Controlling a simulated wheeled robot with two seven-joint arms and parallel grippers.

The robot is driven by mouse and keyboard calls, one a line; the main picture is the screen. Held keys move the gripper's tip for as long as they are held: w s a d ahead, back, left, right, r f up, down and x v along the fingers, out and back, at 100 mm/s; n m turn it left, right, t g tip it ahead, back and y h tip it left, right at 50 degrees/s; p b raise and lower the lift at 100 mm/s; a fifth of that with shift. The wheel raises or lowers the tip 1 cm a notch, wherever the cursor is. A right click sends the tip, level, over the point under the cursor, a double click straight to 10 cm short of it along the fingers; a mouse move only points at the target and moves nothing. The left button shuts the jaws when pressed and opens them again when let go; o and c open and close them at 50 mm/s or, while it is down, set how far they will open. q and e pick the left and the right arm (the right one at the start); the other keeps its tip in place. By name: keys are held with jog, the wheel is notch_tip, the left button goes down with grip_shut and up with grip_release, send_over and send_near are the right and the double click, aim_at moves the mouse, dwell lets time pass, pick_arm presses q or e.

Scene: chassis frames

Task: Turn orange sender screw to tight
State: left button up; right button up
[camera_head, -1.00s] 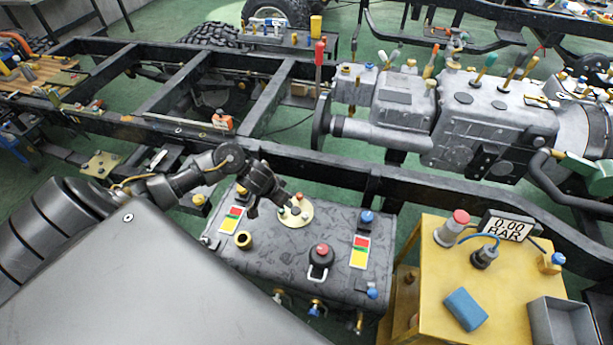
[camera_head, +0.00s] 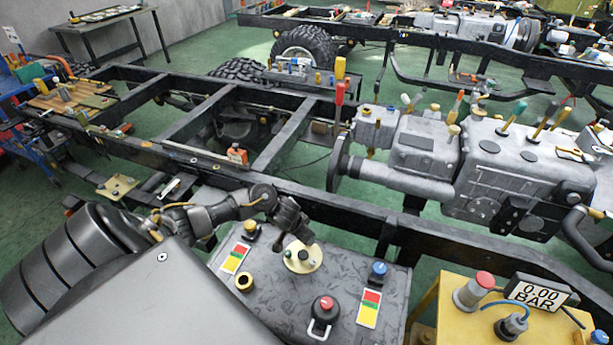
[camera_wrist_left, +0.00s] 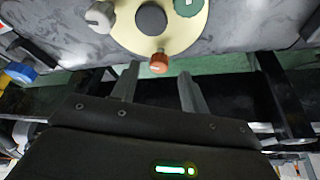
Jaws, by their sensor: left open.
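The orange sender screw (camera_wrist_left: 158,63) sits at the edge of a round cream sender plate (camera_wrist_left: 138,38) with a dark central knob, in the left wrist view. My left gripper (camera_wrist_left: 157,78) is open, its two fingertips to either side of the screw and just short of it in the picture. Whether they touch it I cannot tell. In the head view the sender plate (camera_head: 308,264) lies on top of the grey tank (camera_head: 275,285). My left gripper (camera_head: 298,238) hangs over its far edge and hides the screw there. My right gripper is not in view.
The tank top also carries a red-topped cap (camera_head: 325,305), a brass ring (camera_head: 244,282), a blue cap (camera_head: 379,270) and colour labels. A black chassis rail (camera_head: 340,208) runs close behind the gripper. A yellow stand (camera_head: 455,295) with a gauge (camera_head: 538,293) is at right.

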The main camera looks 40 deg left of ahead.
pick_arm(q)
jog(key=shift+x, duration=1.3)
jog(key=shift+c, duration=0.4)
grip_shut()
